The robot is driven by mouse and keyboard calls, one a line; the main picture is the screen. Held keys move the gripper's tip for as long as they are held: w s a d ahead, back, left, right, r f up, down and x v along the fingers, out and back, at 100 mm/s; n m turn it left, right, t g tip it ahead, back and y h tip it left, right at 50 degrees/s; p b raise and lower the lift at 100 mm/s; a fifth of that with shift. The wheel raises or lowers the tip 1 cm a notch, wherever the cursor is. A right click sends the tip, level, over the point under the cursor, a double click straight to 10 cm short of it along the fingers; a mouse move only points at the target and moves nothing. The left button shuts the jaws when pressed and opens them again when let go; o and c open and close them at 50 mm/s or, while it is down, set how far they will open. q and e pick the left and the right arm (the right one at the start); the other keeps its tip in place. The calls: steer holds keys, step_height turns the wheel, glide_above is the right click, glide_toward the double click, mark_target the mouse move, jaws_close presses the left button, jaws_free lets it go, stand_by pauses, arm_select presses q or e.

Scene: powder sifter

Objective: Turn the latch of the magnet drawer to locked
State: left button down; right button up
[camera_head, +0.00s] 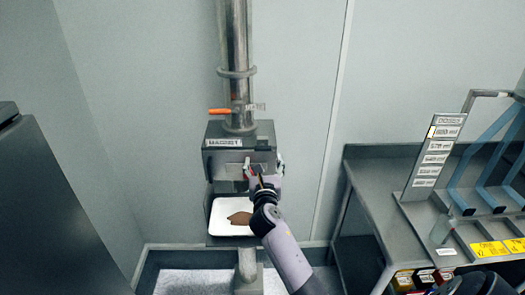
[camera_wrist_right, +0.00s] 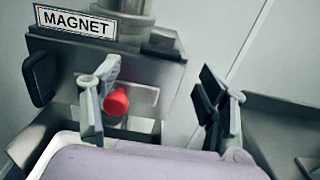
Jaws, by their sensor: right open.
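The magnet housing (camera_head: 218,158) is a grey metal box on the vertical pipe, with a "MAGNET" label (camera_wrist_right: 75,20) on its front. The latch's red knob (camera_wrist_right: 117,102) shows in the right wrist view, low on the box front, close beside my left-hand finger in that picture. I cannot tell whether they touch. My right gripper (camera_wrist_right: 160,105) is open, its fingers spread wide, with the knob nearer the left one. In the head view my right gripper (camera_head: 262,172) is at the box's lower right front and covers most of the latch.
An orange valve handle (camera_head: 219,111) sits on the pipe above the box. A white tray (camera_head: 220,228) with brown powder is below it. A black handle (camera_wrist_right: 38,80) sticks out at the box's left. A steel table (camera_head: 372,190) with a label rack stands right.

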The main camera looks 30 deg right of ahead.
mark_target(263, 149)
steer(key=x, duration=0.5)
steer(key=shift+w+d, duration=0.15)
steer(key=shift+d, duration=0.05)
steer(key=shift+c, duration=0.3)
steer(key=c, duration=1.1)
